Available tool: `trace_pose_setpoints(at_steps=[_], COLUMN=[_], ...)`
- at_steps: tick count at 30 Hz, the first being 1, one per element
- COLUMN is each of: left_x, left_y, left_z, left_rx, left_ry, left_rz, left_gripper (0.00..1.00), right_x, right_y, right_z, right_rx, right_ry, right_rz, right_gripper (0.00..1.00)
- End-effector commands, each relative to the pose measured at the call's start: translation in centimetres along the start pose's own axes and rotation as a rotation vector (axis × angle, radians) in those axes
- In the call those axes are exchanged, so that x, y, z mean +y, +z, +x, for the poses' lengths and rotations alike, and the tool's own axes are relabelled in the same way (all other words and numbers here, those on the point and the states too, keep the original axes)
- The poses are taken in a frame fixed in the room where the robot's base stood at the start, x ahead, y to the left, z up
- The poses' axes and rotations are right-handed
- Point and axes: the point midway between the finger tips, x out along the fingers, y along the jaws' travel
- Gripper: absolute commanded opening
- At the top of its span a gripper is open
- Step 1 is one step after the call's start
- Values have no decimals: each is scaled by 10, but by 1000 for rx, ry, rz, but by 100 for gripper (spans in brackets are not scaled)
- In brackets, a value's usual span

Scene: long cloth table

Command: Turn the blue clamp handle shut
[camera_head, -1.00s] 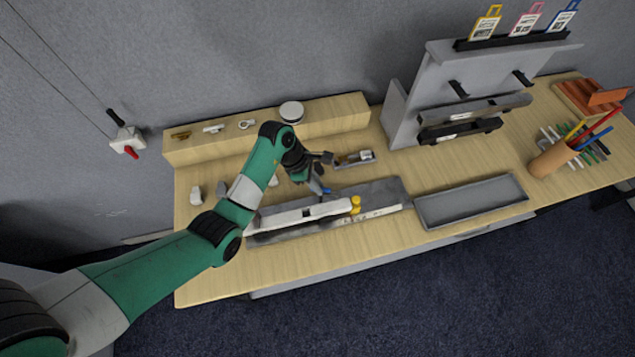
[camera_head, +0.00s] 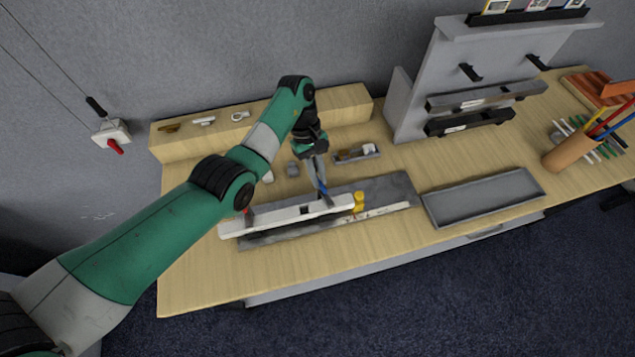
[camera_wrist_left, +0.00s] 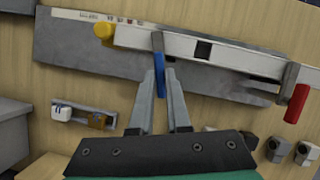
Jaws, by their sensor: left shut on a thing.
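My right gripper is not in view.
An empty grey tray (camera_head: 482,198) lies to the right. A small parts tray (camera_head: 357,152) sits behind the plate. A wooden ledge (camera_head: 340,106) runs along the back wall, with a grey rack (camera_head: 415,100) at its right. Bare table lies in front of the plate.

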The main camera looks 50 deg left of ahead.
Motion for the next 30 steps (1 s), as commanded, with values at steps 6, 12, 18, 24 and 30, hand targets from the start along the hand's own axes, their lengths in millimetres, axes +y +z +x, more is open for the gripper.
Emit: trace_pose_setpoints(at_steps=[6, 12, 18, 24, 30], left_x=[2, 3, 3, 2, 3], left_y=[-2, -1, 0, 0, 0], left_z=[5, 3, 1, 0, 0], left_rx=[0, 1, 1, 1, 1], left_ry=[-59, -94, -110, -114, -114], left_rz=[144, 229, 267, 275, 275], left_gripper=[0, 0, 0, 0, 0], right_x=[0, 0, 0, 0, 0], right_y=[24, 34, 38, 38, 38], right_z=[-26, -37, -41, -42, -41], right_rx=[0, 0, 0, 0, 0], right_ry=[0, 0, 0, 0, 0], right_rz=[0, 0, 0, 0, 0], right_gripper=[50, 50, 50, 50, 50])
